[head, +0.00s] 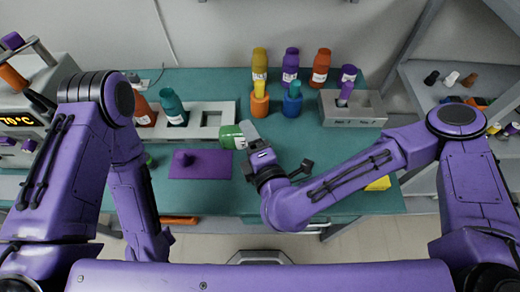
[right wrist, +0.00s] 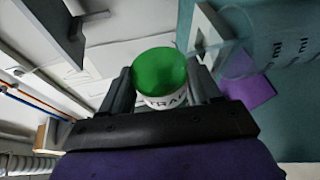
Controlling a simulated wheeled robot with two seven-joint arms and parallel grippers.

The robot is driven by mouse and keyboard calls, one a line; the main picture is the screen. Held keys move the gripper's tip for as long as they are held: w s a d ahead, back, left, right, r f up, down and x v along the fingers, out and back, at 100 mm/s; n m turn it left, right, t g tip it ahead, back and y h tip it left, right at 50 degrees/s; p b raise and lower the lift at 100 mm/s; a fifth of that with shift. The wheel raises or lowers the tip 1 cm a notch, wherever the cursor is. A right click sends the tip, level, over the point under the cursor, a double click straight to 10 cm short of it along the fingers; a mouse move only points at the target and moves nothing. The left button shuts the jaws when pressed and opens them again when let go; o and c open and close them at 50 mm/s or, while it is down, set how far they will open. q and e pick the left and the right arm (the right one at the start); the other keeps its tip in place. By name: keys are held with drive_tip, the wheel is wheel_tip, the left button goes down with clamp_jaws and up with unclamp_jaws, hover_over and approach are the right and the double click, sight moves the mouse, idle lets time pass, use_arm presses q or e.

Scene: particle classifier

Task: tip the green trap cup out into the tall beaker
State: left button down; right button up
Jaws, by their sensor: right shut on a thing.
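The green trap cup (head: 231,137) is in my right gripper (head: 245,135), held above the bench near the middle. In the head view it looks tipped over on its side, its green part to the left. In the right wrist view the cup's round green end (right wrist: 159,70) and the white band lettered "TRAP" show between the two fingers (right wrist: 159,88). A clear beaker with "ml" marks (right wrist: 287,53) shows at the right of the wrist view, apart from the cup. I cannot make out the beaker in the head view. My left gripper is out of sight; only its arm shows.
A purple mat (head: 213,164) with a purple knob lies in front. Several coloured bottles (head: 320,69) stand at the back. A grey block (head: 366,112) stands right. The front bench is largely clear.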

drive_tip(key=shift+d+m+t+y+b, duration=0.3)
drive_tip(key=shift+m+b, duration=0.45)
drive_tip(key=shift+b, duration=1.1)
drive_tip(key=shift+d+m+t+y+b, duration=0.25)
drive_tip(key=shift+m+b, duration=0.5)
drive_tip(key=shift+b, duration=1.1)
drive_tip(key=shift+d+r+m, duration=0.1)
drive_tip(key=shift+d+m, duration=0.05)
drive_tip(key=shift+m, duration=0.25)
drive_tip(key=shift+d+m+t, duration=0.2)
drive_tip(key=shift+m+t, duration=0.25)
drive_tip(key=shift+m, duration=0.35)
drive_tip(key=shift+d+m+y, duration=0.15)
drive_tip(key=shift+m+y, duration=0.1)
drive_tip(key=shift+m, duration=0.15)
idle(0.5)
drive_tip(key=shift+t+b, duration=0.3)
drive_tip(key=shift+b, duration=0.05)
drive_tip(key=shift+d+f+m, duration=0.15)
drive_tip(key=shift+f+m, duration=0.05)
drive_tip(key=shift+m, duration=0.2)
drive_tip(key=shift+d+m+t+b, duration=0.2)
drive_tip(key=shift+m+t+b, duration=0.4)
drive_tip(key=shift+m, duration=0.3)
idle(0.5)
